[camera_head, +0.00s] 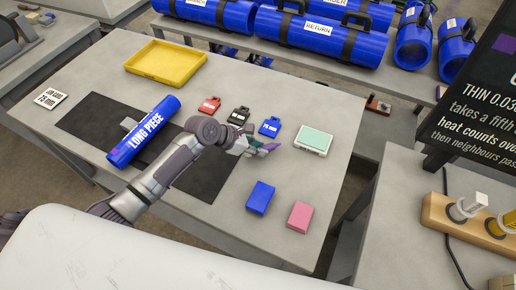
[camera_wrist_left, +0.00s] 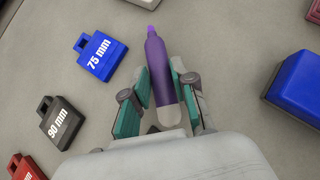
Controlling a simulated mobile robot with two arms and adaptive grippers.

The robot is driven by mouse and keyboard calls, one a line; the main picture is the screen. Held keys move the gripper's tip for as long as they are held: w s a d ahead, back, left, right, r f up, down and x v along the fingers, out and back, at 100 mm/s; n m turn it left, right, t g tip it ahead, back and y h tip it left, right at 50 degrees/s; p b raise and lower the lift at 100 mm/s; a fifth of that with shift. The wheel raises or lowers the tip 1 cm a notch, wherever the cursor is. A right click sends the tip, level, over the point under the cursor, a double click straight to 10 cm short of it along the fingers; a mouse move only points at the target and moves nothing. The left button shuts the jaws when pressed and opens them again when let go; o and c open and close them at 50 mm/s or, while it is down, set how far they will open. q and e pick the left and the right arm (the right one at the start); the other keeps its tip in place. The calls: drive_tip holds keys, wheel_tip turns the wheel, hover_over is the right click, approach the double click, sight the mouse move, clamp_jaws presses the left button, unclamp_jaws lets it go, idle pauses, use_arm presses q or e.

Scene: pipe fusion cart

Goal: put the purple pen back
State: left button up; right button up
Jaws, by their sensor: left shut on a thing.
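The purple pen (camera_wrist_left: 156,65) is held between the teal finger pads of my left gripper (camera_wrist_left: 160,100) in the left wrist view, its tip pointing away from the palm. In the head view my left gripper (camera_head: 258,147) is over the grey table (camera_head: 310,95), just beyond the right edge of the dark mat, and only a small purple bit of the pen (camera_head: 270,147) shows. The gap between pen and table cannot be told. My right gripper is not in view.
A blue 75 mm tag (camera_head: 270,127), black tag (camera_head: 238,116) and red tag (camera_head: 209,105) lie near the gripper. A teal-topped box (camera_head: 314,139), blue block (camera_head: 260,198) and pink block (camera_head: 300,217) are rightward. A wooden rack (camera_head: 437,215) holds white and yellow pieces.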

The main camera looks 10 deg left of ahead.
use_arm(q)
drive_tip(key=shift+f, duration=0.7)
drive_tip(key=o, duration=0.9)
drive_tip(key=shift+f, duration=0.1)
drive_tip(key=v, duration=1.2)
drive_tip(key=shift+b, duration=0.3)
